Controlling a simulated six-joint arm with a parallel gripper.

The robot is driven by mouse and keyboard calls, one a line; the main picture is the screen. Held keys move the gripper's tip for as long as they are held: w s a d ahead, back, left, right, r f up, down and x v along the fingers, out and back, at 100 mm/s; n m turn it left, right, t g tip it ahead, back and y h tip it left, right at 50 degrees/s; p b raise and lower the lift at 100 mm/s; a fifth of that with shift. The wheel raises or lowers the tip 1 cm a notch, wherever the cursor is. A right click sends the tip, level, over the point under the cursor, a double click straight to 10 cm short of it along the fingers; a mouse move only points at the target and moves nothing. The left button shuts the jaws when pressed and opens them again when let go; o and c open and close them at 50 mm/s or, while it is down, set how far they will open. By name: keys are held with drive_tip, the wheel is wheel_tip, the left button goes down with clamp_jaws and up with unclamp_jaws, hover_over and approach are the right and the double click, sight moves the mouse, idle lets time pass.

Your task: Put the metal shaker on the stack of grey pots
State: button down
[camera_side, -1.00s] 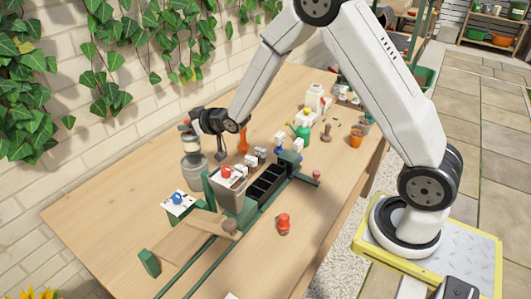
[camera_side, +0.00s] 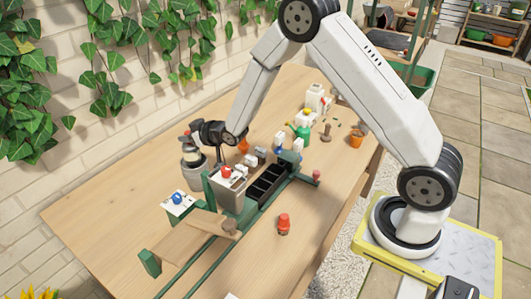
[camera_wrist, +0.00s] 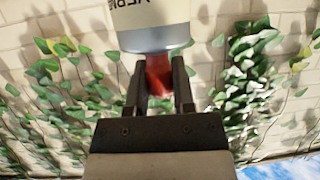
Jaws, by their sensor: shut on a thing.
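My gripper (camera_side: 193,136) is at the far left side of the bench, near the brick wall. In the wrist view my gripper (camera_wrist: 160,78) is shut on the red top of the metal shaker (camera_wrist: 155,38). The shaker has a pale lettered label and a shiny metal band; the rest of it runs out of the picture. In the side view the shaker (camera_side: 188,147) looks small and roughly upright, directly above the stack of grey pots (camera_side: 195,178). Whether its base touches the stack cannot be told. The pots are not seen in the wrist view.
A green rail frame with a grey square pot (camera_side: 228,190) and a black cell tray (camera_side: 268,184) stands right of the stack. A white box with a blue knob (camera_side: 178,203) is in front. A red-topped item (camera_side: 284,224) stands on the clear front wood.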

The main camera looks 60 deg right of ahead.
drive_tip(key=shift+f, duration=0.15)
drive_tip(key=shift+c, duration=2.3)
unclamp_jaws()
drive_tip(key=shift+s+r, duration=0.15)
drive_tip(key=shift+r, duration=0.05)
drive_tip(key=shift+s+r, duration=0.1)
drive_tip(key=shift+s, duration=0.1)
drive_tip(key=v, duration=1.1)
drive_tip(key=shift+s, duration=0.25)
drive_tip(key=s+a+f+m+g+h, duration=0.1)
drive_tip(key=s+g, duration=0.9)
drive_tip(key=s, duration=0.9)
drive_tip(key=shift+a+f+g, duration=0.2)
drive_tip(key=shift+a+g, duration=0.2)
